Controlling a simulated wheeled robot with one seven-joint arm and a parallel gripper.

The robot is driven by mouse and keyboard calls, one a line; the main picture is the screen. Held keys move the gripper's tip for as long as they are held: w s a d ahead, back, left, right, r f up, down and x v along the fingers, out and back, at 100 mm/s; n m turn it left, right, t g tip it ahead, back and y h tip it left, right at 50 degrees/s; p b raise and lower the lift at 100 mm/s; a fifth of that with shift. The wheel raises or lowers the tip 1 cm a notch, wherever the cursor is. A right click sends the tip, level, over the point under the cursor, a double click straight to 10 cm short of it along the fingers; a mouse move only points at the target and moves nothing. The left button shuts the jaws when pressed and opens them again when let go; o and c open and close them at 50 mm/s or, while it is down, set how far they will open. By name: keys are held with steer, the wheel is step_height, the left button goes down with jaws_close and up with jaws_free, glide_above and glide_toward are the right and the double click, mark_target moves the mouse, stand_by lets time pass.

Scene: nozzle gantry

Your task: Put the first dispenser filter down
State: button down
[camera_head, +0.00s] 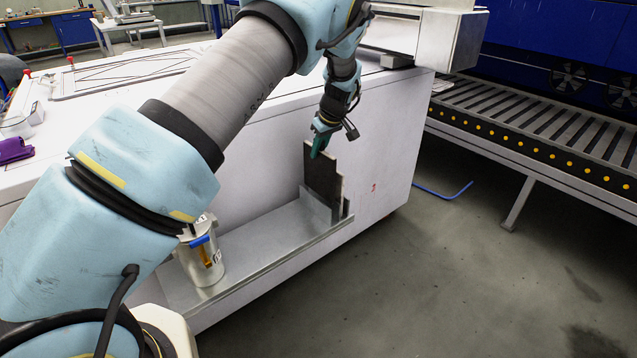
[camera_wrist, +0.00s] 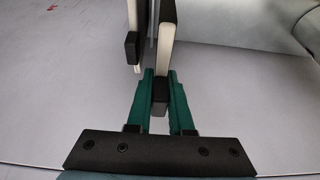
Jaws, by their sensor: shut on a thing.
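My gripper (camera_head: 319,143) reaches down to the right end of the metal shelf, with its green fingers at the top of a dark, flat, upright filter (camera_head: 325,180). In the wrist view my gripper (camera_wrist: 160,76) is shut on a filter (camera_wrist: 165,50) with a pale edge and black end pieces. Another similar panel (camera_wrist: 131,50) stands just left of it, outside the fingers. The panels overlap in the head view, so I cannot tell exactly which one is held. Whether the held filter's lower edge touches the shelf is unclear.
The metal shelf (camera_head: 262,240) runs along the white machine's side (camera_head: 260,165). A silver canister (camera_head: 203,262) with a blue band stands at its left end. A roller conveyor (camera_head: 540,120) stands at the right. The shelf's middle and the floor in front are clear.

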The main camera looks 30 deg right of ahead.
mark_target(320, 172)
steer(key=shift+f+p, duration=0.4)
steer(key=shift+f, duration=3.15)
steer(key=shift+f, duration=0.15)
steer(key=c, duration=1.1)
jaws_free()
